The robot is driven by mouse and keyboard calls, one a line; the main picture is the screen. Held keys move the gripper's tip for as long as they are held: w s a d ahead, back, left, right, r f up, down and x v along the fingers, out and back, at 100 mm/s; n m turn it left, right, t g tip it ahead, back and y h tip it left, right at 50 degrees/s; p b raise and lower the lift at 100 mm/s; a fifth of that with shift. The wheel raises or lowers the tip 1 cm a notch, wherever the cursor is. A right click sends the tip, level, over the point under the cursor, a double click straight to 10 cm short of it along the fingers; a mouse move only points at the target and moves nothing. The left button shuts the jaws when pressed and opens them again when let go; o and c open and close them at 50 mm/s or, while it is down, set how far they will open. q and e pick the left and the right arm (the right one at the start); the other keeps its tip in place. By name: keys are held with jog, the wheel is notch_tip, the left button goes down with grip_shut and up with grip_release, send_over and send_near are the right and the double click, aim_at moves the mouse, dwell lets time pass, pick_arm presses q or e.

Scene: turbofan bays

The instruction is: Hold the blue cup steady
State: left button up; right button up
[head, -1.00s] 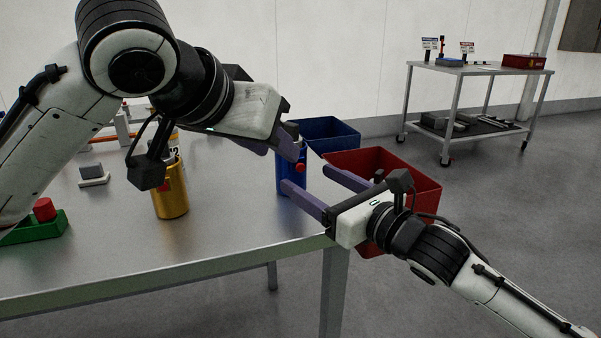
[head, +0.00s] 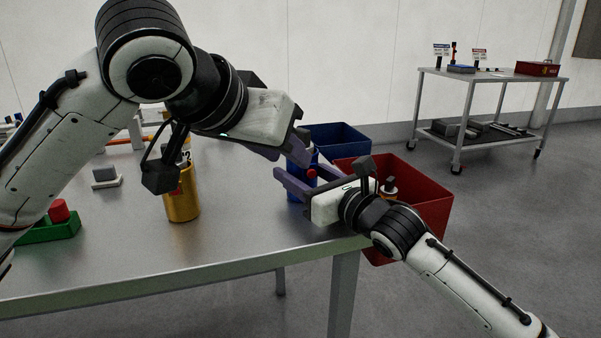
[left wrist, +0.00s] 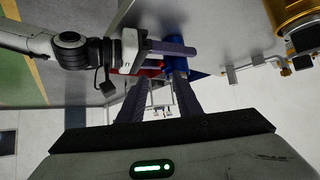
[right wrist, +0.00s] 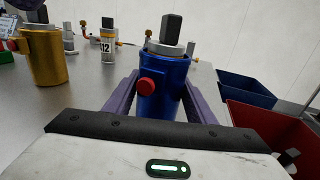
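The blue cup (head: 299,165) stands upright near the table's right corner, with a red round knob on its side. In the right wrist view the cup (right wrist: 165,92) sits between the two fingers of my right gripper (head: 302,174). They are spread on either side of it, and I cannot tell whether they touch it. A dark block on a grey piece shows at the cup's top. My left gripper (head: 285,149) is open and empty beside the cup's upper part. In the left wrist view the cup (left wrist: 177,50) shows beyond the fingertips.
A gold cup (head: 182,195) stands left of the blue cup. A green tray (head: 45,231) with a red piece lies farther left. A blue bin (head: 345,140) and a red bin (head: 425,195) are past the table's right edge. A trolley (head: 490,80) stands behind.

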jog(key=c, duration=0.7)
pick_arm(q)
jog(key=c, duration=0.3)
pick_arm(e)
jog(key=shift+c, duration=0.2)
pick_arm(q)
jog(key=shift+d+m, duration=0.3)
jog(key=shift+d, duration=0.05)
jog(key=c, duration=0.3)
jog(key=d+m+y, duration=0.1)
jog(key=d+m, duration=0.1)
jog(key=d+m+y, duration=0.1)
jog(key=d+y, duration=0.1)
jog(key=s+d+m+y, duration=0.1)
jog(key=d+m, duration=0.1)
jog(key=shift+s+m+g, duration=0.1)
jog(key=shift+m+g, duration=0.2)
jog(key=shift+g, duration=0.1)
grip_shut()
jog(key=m+y, duration=0.1)
jog(key=r+m+y, duration=0.1)
jog(key=y, duration=0.1)
jog(key=shift+s+d+r+m+t+y, duration=0.2)
jog(key=shift+s+r+m+t+y, duration=0.1)
jog(key=shift+s+m+y, duration=0.1)
